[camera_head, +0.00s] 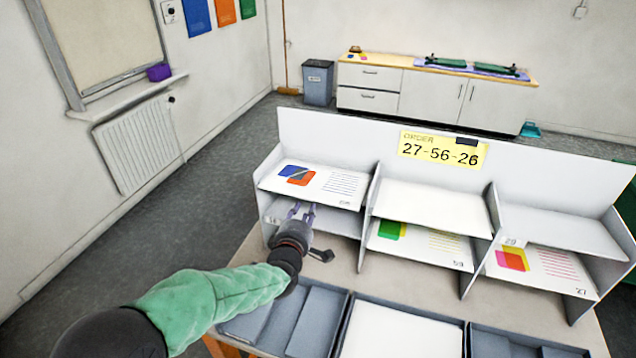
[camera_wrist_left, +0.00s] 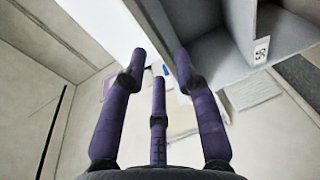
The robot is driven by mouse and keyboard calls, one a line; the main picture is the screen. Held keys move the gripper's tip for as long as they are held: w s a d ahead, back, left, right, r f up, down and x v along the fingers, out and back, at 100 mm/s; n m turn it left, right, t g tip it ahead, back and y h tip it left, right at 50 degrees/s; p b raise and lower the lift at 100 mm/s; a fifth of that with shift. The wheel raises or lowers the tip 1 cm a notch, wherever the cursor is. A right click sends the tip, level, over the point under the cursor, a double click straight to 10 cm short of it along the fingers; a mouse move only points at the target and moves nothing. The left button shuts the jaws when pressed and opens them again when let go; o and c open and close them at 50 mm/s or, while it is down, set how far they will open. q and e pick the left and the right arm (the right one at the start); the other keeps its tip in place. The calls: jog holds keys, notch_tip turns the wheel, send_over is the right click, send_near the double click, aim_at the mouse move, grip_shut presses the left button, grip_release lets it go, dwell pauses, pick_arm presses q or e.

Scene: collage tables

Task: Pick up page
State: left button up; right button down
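A white page with blue and orange shapes and printed lines (camera_head: 335,188) lies on the upper left shelf of the sorting rack in the head view. A page with a green shape (camera_head: 425,246) lies in the lower middle slot, and a page with pink and yellow shapes (camera_head: 548,266) in the lower right slot. My left gripper (camera_head: 301,210) is at the front of the left column, just below the upper shelf's front edge. Its purple fingers stand apart with nothing seen between them in the left wrist view (camera_wrist_left: 160,64). My right gripper is out of view.
The rack's yellow order sign (camera_head: 443,150) reads 27-56-26. The upright dividers (camera_head: 368,213) separate the columns. Grey trays (camera_head: 284,322) line the table's front, and the middle one holds a white sheet (camera_head: 400,335). A strip of bare table (camera_head: 345,270) lies between trays and rack.

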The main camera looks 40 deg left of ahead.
aim_at(312, 193)
pick_arm(q)
jog(key=x, duration=0.3)
jog(key=b+x, duration=0.1)
jog(key=x, duration=0.1)
jog(key=shift+w+r, duration=0.15)
jog(key=shift+r, duration=0.1)
grip_shut()
